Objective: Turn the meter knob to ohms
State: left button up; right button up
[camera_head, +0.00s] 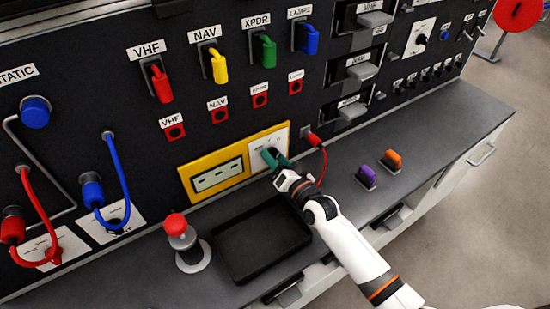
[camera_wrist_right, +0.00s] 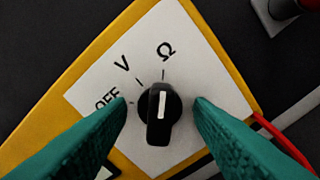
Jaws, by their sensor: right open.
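The yellow meter (camera_head: 185,173) sits at the base of the black panel, with a small display (camera_head: 217,177) and a white dial plate (camera_head: 283,132). In the right wrist view the black knob (camera_wrist_right: 159,130) shows whole, and its white line points up at the tick below the Ω mark (camera_wrist_right: 167,51). The V mark (camera_wrist_right: 121,64) and OFF mark (camera_wrist_right: 107,99) lie to the left of that line. My right gripper (camera_head: 272,158) is at the dial. Its green fingers (camera_wrist_right: 160,108) stand open on both sides of the knob, with visible gaps. My left gripper is out of view.
A red lead (camera_head: 324,160) hangs just right of the meter. A black tray (camera_head: 262,240) and a red-topped post (camera_head: 178,233) stand on the counter in front. Purple (camera_head: 366,177) and orange (camera_head: 391,161) pieces sit on the counter to the right.

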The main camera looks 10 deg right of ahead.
jog(key=shift+p+v, duration=1)
jog(key=shift+v, duration=1.4)
jog(key=shift+s, duration=0.1)
